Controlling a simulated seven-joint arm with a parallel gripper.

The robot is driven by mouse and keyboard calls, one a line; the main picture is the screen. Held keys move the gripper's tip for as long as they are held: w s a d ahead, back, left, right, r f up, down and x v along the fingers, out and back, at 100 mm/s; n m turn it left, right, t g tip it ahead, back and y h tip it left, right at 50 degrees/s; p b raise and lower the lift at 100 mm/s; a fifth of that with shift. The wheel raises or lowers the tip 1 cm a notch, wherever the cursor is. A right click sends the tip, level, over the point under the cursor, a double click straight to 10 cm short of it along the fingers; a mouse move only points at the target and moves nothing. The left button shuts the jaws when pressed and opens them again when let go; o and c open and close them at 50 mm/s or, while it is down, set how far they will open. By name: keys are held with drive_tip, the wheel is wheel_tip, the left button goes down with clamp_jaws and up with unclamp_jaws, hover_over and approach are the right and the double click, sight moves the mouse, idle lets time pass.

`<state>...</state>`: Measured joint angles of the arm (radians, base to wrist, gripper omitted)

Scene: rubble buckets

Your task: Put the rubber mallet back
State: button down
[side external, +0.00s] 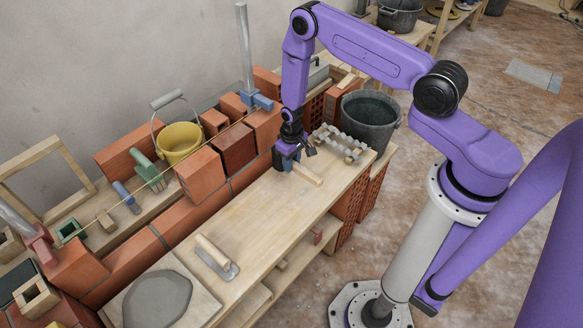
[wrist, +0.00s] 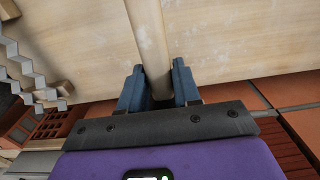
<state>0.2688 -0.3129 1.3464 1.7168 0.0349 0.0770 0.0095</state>
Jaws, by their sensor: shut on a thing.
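My gripper (side external: 287,163) is low over the wooden bench, in front of the brick wall. It is shut on a pale wooden handle (side external: 307,175), which I take to be the rubber mallet's. In the wrist view the handle (wrist: 148,35) runs from the top edge down between the two blue fingers (wrist: 158,88). The mallet's head cannot be made out in either view. I cannot tell whether the handle touches the bench top.
The bench (side external: 262,215) is clear in the middle. A grey zigzag piece with wooden blocks (side external: 341,141) lies to the right, before a dark bucket (side external: 370,120). A trowel (side external: 217,258) lies near the front. Bricks, a yellow bucket (side external: 180,142) and a green hand fork (side external: 148,171) stand behind.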

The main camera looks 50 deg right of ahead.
drive_tip(key=shift+w+f, duration=0.1)
drive_tip(key=shift+f, duration=1.45)
drive_tip(key=shift+f, duration=0.1)
drive_tip(key=c, duration=0.8)
unclamp_jaws()
